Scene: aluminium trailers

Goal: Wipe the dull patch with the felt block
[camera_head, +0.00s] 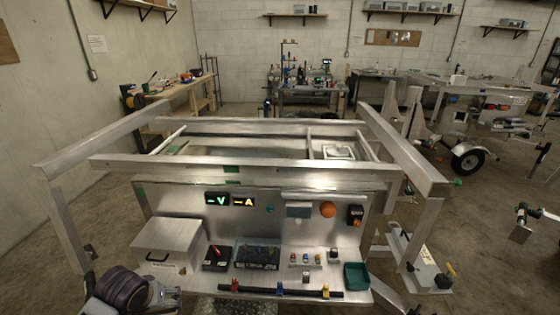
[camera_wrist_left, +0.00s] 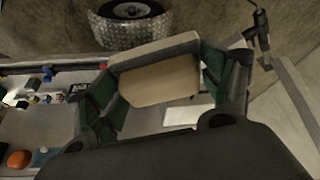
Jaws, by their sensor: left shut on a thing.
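The felt block is a tan pad with a grey-green back (camera_wrist_left: 160,85). It sits between the green-lined fingers of my left gripper (camera_wrist_left: 160,68), which is shut on it in the left wrist view. In the head view dark, rounded parts of my left arm show at the bottom left, in front of the grey box; the felt block cannot be made out there. My right gripper is not in view.
The panel's shelf holds a grey metal box (camera_head: 168,246), black trays (camera_head: 257,257), small coloured parts and a green bin (camera_head: 356,275). Aluminium frame rails (camera_head: 250,168) span above the panel. A leg (camera_head: 66,225) stands at the left, and a treaded fender (camera_wrist_left: 130,30) lies beyond the block.

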